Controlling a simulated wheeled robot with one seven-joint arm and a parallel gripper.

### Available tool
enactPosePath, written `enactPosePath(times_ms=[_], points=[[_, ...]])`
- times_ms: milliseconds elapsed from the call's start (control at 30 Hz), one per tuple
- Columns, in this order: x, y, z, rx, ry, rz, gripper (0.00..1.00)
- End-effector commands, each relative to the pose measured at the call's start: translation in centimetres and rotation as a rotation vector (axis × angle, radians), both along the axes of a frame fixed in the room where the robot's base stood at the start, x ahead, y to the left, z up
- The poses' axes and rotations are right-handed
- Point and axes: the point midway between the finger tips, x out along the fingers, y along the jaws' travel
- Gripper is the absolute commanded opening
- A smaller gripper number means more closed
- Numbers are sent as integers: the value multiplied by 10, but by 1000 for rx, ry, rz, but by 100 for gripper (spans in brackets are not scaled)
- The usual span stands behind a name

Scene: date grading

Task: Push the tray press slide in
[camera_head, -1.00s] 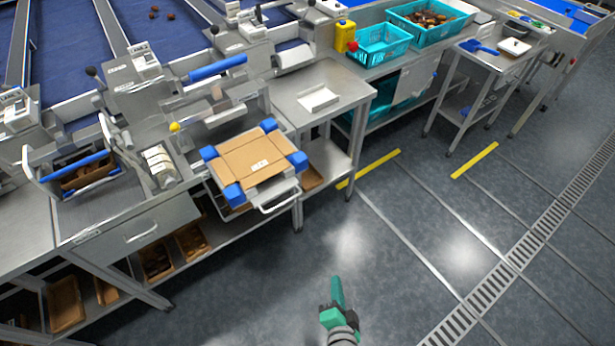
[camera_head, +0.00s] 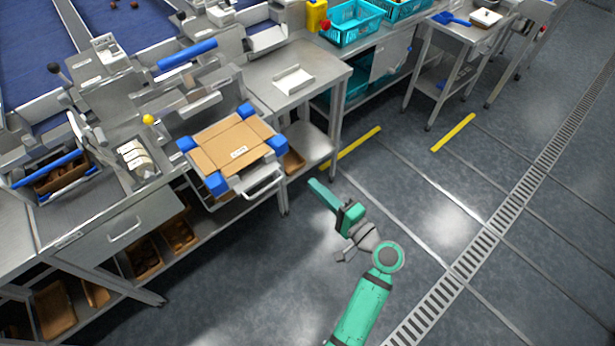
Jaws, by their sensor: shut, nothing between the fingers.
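The tray press slide (camera_head: 228,186) stands out from the front of the press (camera_head: 188,112) at the bench edge. It carries a flat brown cardboard tray (camera_head: 218,146) held between blue corner blocks (camera_head: 216,183). A pale bar handle (camera_head: 264,183) is on its front side. My gripper (camera_head: 312,184) is shut and empty, over the floor to the right of the handle and apart from it. Its green fingers point up and left, toward the bench.
A steel side table (camera_head: 262,73) with a white tray (camera_head: 294,80) stands right of the press. A drawer (camera_head: 122,232) and lower shelf with brown boxes are at left. Turquoise crates (camera_head: 352,24) sit farther back. The floor (camera_head: 400,190) around my arm is clear.

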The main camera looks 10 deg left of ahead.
Motion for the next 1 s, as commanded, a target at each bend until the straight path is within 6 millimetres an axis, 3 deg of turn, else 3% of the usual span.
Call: enactPosePath(times_ms=[600,1000], points=[[69,83,0,-3,0,1,0],[83,98,-1,-2,1,0,0]])
